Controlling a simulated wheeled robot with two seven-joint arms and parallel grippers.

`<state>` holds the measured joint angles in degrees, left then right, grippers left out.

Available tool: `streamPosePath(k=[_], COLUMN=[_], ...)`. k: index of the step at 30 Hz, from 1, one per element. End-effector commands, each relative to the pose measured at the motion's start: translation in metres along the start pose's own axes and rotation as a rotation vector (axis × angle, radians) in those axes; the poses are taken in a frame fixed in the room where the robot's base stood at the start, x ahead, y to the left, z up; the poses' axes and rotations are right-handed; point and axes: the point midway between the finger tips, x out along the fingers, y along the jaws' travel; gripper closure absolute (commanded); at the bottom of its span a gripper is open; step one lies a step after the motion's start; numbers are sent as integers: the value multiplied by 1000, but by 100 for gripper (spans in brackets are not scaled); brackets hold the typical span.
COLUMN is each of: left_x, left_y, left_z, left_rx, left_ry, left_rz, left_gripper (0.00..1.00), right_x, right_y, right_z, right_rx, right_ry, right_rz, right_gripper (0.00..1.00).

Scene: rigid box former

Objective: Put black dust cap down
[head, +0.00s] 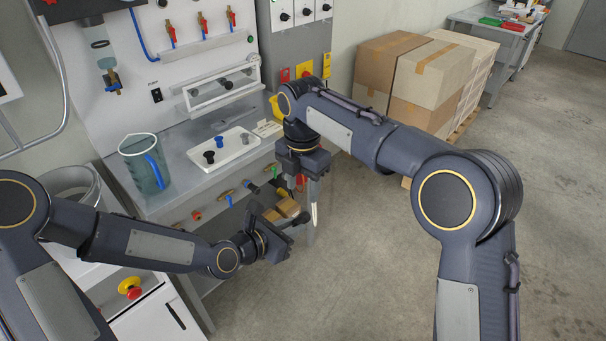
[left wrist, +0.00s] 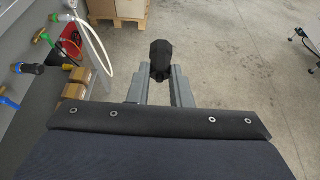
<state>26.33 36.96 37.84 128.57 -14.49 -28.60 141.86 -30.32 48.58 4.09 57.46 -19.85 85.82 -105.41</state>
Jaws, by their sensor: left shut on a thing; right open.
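My left gripper (head: 292,226) is shut on a black dust cap (head: 301,218), held in the air in front of the bench. In the left wrist view the black cap (left wrist: 161,56) stands out between the fingertips, clear of any surface. My right gripper (head: 308,192) is open, points down and is just above and beyond the left one; nothing shows between its fingers. A white tray (head: 233,154) on the grey bench holds another black piece (head: 209,156), a blue piece (head: 220,141) and a grey piece (head: 245,139).
A clear jug with a blue handle (head: 145,165) stands on the bench left of the tray. Coloured valves and fittings (head: 228,198) line the bench front. Small cardboard boxes (head: 288,207) lie below. Large cartons (head: 430,75) stand at the back. The floor to the right is open.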

Motion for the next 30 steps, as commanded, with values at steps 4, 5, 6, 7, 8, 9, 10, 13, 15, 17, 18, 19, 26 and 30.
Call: streamPosePath(k=[4, 5, 6, 7, 8, 9, 10, 13, 15, 17, 18, 19, 26, 30], left_x=[0, 0, 0, 0, 0, 0, 0, 0, 0, 0, 0, 0, 0, 0], left_y=[0, 0, 0, 0, 0, 0, 0, 0, 0, 0, 0, 0, 0, 0], left_z=[0, 0, 0, 0, 0, 0, 0, 0, 0, 0, 0, 0, 0, 0], left_rx=[0, 0, 0, 0, 0, 0, 0, 0, 0, 0, 0, 0, 0, 0], left_ry=[0, 0, 0, 0, 0, 0, 0, 0, 0, 0, 0, 0, 0, 0], left_rz=[0, 0, 0, 0, 0, 0, 0, 0, 0, 0, 0, 0, 0, 0], left_gripper=[100, 100, 100, 100, 100, 100, 100, 100, 100, 100, 100, 100, 100, 100], right_x=[31, 37, 44, 50, 55, 61, 65, 77, 82, 86, 87, 88, 88, 88], right_y=[-1, -1, -1, -1, -1, -1, -1, 0, 0, 0, 0, 0, 0, 0], right_z=[-1, 0, 0, 0, 0, -1, -1, 0, 0, 0, 0, 0, 0, 0], right_rx=[0, 0, 1, 1, 1, 1, 1, 2, 3, 3, 3, 3, 3, 3], right_ry=[2, 2, 2, 2, 2, 2, 2, 2, 2, 2, 1, 1, 1, 1], right_rz=[-4, -3, -3, -3, -3, -3, -2, -1, 0, 0, 0, 0, 1, 1], right_gripper=[51, 51, 51, 51, 51, 51, 51, 51, 51, 51, 51, 51, 51, 66])
